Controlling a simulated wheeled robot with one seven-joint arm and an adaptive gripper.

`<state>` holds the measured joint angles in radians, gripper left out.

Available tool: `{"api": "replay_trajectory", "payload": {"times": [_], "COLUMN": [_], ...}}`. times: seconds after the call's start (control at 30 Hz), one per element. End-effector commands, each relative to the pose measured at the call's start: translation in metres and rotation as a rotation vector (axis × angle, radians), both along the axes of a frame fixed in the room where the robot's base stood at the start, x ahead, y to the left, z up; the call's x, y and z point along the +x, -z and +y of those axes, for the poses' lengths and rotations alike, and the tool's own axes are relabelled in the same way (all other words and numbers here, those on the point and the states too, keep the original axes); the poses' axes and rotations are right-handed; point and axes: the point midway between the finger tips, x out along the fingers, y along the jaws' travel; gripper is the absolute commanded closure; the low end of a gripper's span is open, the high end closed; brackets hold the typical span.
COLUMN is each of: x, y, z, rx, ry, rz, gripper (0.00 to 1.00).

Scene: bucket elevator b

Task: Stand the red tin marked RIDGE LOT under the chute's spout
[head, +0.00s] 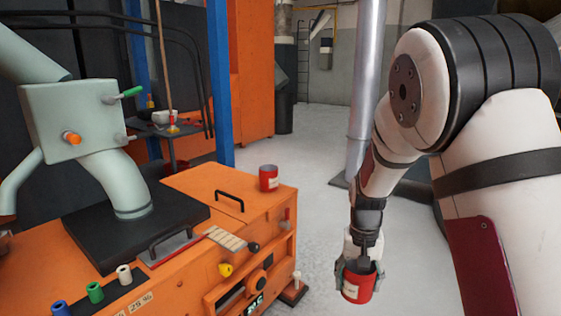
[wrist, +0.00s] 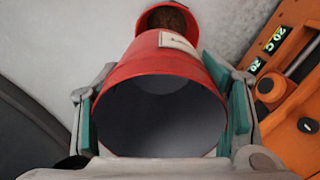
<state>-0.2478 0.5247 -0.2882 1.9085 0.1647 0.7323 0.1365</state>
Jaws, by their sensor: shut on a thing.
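My gripper (head: 356,270) is shut on a red tin (head: 353,289), held in the air to the right of the orange machine. In the wrist view, the green finger pads grip both sides of this held tin (wrist: 162,68). Its mouth faces the camera and its inside looks empty and grey. It has a pale label, too small to read. Another red tin (head: 269,178) with a pale label stands on the machine top's far right corner; its lettering is unreadable.
The orange machine (head: 185,278) carries knobs, black handles and coloured spools (head: 95,292). In the wrist view, a red tin with brown contents (wrist: 168,18) shows beyond the held one. A blue post (head: 220,85) and silver pipe (head: 366,90) rise behind. Pale floor (head: 318,200) lies between.

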Motion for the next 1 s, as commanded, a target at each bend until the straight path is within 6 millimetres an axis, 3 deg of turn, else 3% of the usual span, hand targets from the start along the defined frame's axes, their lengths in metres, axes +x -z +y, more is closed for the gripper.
{"api": "replay_trajectory", "payload": {"times": [0.03,0.2,0.5,1.0], "x": [-0.015,-0.056,-0.114,-0.094], "y": [-0.012,-0.036,-0.059,-0.116], "z": [0.000,-0.002,-0.003,-0.003], "rx": [0.005,0.012,0.023,0.017], "ry": [-0.032,-0.132,-0.269,-0.264], "rz": [-0.001,0.002,0.005,0.007], "gripper": [0.86,0.86,0.86,0.86]}}
